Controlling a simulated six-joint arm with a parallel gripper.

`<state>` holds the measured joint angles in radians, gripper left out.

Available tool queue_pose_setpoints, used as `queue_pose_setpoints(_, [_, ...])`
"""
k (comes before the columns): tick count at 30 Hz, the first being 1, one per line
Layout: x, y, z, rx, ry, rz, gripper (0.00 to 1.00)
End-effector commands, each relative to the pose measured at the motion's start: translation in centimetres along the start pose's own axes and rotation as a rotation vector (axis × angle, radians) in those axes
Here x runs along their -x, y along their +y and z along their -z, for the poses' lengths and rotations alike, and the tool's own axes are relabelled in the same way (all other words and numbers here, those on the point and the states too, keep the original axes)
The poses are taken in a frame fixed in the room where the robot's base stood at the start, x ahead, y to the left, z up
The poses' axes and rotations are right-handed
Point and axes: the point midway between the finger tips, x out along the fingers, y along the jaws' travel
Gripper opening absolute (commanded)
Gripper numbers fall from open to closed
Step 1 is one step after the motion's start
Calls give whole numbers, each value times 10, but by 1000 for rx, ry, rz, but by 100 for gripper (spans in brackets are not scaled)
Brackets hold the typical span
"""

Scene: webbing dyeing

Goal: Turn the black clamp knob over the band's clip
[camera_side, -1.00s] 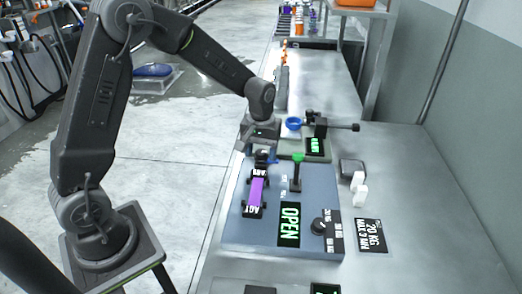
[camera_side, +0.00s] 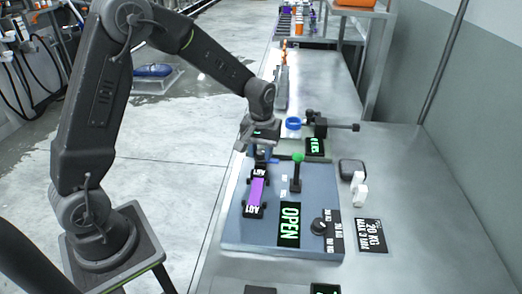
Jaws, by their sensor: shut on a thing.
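A purple band (camera_side: 257,191) lies on the blue-grey fixture plate, held at each end by black parts labelled "AG1" or similar. My gripper (camera_side: 262,154) points down at the band's far end and is shut on the black clamp knob (camera_side: 260,158). The jaws mostly hide the knob and the clip below it.
A green-topped black lever (camera_side: 297,172) stands just right of the band. A blue ring (camera_side: 293,123) and a black horizontal device (camera_side: 330,126) are behind.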

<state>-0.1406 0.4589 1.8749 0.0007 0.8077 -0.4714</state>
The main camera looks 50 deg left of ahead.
Motion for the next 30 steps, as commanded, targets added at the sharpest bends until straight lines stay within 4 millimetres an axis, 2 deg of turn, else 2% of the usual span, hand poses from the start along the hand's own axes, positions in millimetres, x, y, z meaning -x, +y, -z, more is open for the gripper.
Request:
queue_pose_setpoints(11, [0, 0, 0, -209, 0, -1, 10])
queue_pose_setpoints(30, [0, 0, 0, -813, 0, -1, 10])
